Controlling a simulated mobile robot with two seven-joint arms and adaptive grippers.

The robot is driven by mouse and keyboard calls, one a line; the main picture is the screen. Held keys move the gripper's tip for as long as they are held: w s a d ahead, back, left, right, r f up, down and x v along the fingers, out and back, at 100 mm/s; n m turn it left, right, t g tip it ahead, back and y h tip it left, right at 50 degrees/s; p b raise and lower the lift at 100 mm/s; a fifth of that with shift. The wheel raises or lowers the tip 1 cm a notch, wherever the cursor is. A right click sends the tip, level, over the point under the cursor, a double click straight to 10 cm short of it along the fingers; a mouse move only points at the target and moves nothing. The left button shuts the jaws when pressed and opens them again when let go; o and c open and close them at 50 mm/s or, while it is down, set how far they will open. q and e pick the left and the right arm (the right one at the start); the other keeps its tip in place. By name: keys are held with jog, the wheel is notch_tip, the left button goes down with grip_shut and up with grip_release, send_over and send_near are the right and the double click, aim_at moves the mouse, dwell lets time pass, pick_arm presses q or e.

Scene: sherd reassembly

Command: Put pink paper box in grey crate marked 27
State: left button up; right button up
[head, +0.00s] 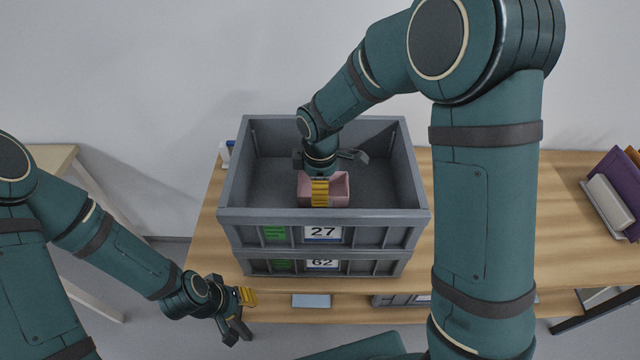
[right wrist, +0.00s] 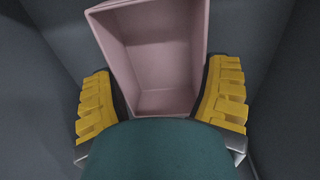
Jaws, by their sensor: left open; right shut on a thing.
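The grey crate marked 27 (head: 380,236) stands on top of another grey crate on the wooden table. The pink paper box (head: 341,187), open at the top, is inside the walls of crate 27, near its front wall. My right gripper (head: 320,190) reaches down into the crate and is shut on the box. In the right wrist view the yellow finger pads flank the pink box (right wrist: 158,58), which looks empty. I cannot tell whether the box touches the crate floor. My left gripper (head: 243,312) is open and empty, in front of the table's left part.
The lower grey crate marked 62 (head: 375,266) supports crate 27. A purple holder (head: 617,178) with a pale item stands at the table's right end. A small white and blue item (head: 226,154) is left of the crates. Bare table lies right of the crates.

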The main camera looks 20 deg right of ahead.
jog(key=o, duration=0.9)
jog(key=shift+c, duration=0.2)
notch_tip(320, 180, up, 12)
jog(key=p, duration=0.2)
jog(key=shift+s, duration=0.3)
jog(key=shift+a, duration=0.1)
